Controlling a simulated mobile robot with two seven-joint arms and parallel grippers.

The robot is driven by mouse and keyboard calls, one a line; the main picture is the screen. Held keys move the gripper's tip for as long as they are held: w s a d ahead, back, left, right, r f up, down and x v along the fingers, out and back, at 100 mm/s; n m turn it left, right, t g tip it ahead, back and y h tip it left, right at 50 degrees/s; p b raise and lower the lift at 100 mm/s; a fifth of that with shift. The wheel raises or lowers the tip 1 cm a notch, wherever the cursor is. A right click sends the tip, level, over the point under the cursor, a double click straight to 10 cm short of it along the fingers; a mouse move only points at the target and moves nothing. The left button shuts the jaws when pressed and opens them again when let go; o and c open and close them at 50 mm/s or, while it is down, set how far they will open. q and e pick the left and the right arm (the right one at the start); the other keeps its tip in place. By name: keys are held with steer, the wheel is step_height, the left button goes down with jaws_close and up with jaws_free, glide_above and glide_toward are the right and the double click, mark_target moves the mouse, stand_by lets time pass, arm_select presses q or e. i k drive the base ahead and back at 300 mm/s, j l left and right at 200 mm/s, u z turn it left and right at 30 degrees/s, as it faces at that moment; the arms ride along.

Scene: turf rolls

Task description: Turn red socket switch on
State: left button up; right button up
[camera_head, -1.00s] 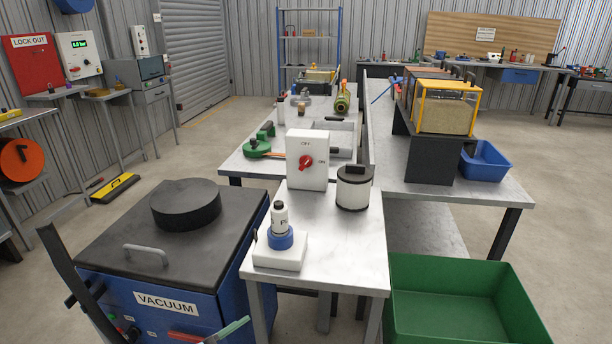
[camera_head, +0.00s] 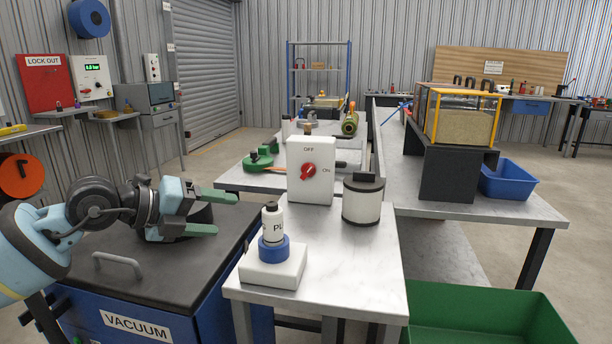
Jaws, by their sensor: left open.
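My left gripper (camera_head: 226,213) is open and empty, over the black top of the vacuum unit. It is left of the switch box and apart from it, its green fingers pointing right. My right gripper is not in view.
A white canister with a dark lid (camera_head: 362,203) stands to the right. The vacuum unit (camera_head: 142,280) is at lower left, a green bin (camera_head: 480,318) at lower right.

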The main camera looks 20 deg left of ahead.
mark_target(308, 170)
steer(key=i+j, duration=0.1)
steer(key=i, duration=1)
